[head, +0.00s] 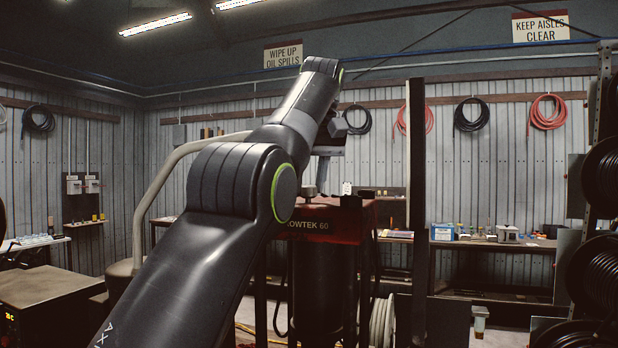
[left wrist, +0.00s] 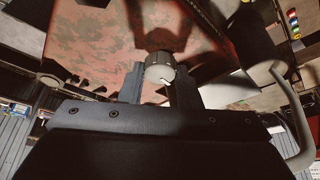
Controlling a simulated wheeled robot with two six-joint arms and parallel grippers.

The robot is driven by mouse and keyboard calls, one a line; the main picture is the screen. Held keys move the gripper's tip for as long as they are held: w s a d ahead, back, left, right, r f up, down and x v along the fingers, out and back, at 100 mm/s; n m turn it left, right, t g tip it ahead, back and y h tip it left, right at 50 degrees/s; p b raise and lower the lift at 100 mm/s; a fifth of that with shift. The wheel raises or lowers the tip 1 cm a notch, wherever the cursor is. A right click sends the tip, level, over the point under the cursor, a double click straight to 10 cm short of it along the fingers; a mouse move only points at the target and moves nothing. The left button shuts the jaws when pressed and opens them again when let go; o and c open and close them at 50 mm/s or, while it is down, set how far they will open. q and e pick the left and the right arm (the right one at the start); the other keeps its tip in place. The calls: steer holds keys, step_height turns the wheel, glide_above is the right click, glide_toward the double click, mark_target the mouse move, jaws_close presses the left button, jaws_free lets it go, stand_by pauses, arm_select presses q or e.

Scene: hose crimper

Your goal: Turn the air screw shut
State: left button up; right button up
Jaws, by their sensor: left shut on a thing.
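The air screw appears as a round grey knob (left wrist: 160,66) with a pale pointer mark, in the left wrist view. It stands over the worn red top of the crimper (left wrist: 95,40). My left gripper (left wrist: 160,82) has one finger on each side of the knob and is shut on it. In the head view my left arm reaches over the red crimper (head: 320,226), and my left gripper (head: 323,172) points down above its top. The contact there is too small to make out. My right gripper is in neither view.
A dark upright post (head: 417,200) stands right of the crimper. A pale curved tube (head: 160,185) rises to its left. A workbench (head: 500,243) with small items runs along the back wall. Hose reels (head: 600,270) stand at the far right.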

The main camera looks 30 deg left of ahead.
arm_select(q)
steer(key=shift+n+p, duration=0.3)
steer(key=shift+n, duration=0.3)
steer(key=shift+g, duration=0.3)
steer(key=o, duration=1)
steer(key=shift+w, duration=0.1)
